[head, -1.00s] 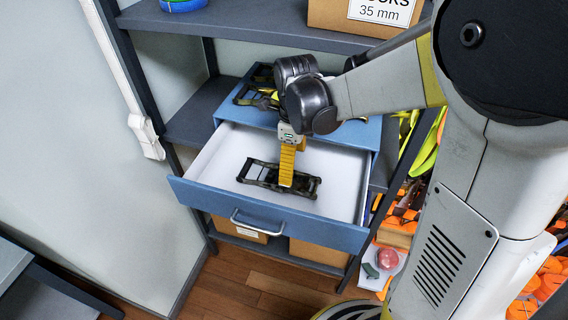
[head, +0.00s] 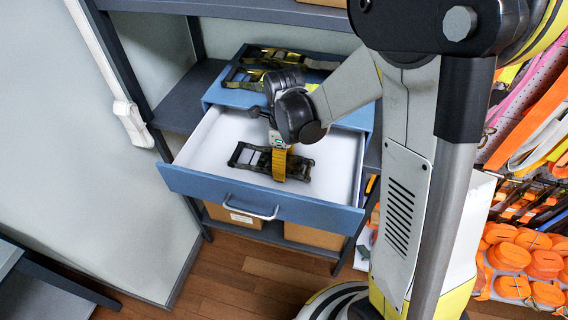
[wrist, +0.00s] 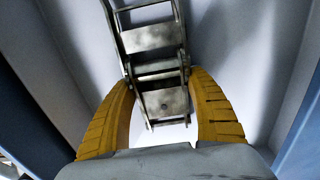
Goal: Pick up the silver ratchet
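The silver ratchet (head: 247,156) lies flat inside the open drawer and looks dark grey in the head view. In the wrist view its metal frame (wrist: 150,40) runs up from between the fingers to the top edge. My gripper (head: 279,178) is down in the drawer at the ratchet, with yellow fingers. In the wrist view the fingers (wrist: 161,78) are apart, one on each side of the ratchet. Both tips are close to its sides; I cannot tell whether they touch. The fingers hide part of the ratchet in the head view.
The blue drawer front (head: 200,188) has a metal handle (head: 254,213). More dark ratchets (head: 243,76) with yellow parts lie on the blue cabinet top (head: 226,99). A grey shelf (head: 240,12) runs above. Orange straps (head: 530,263) are at the right.

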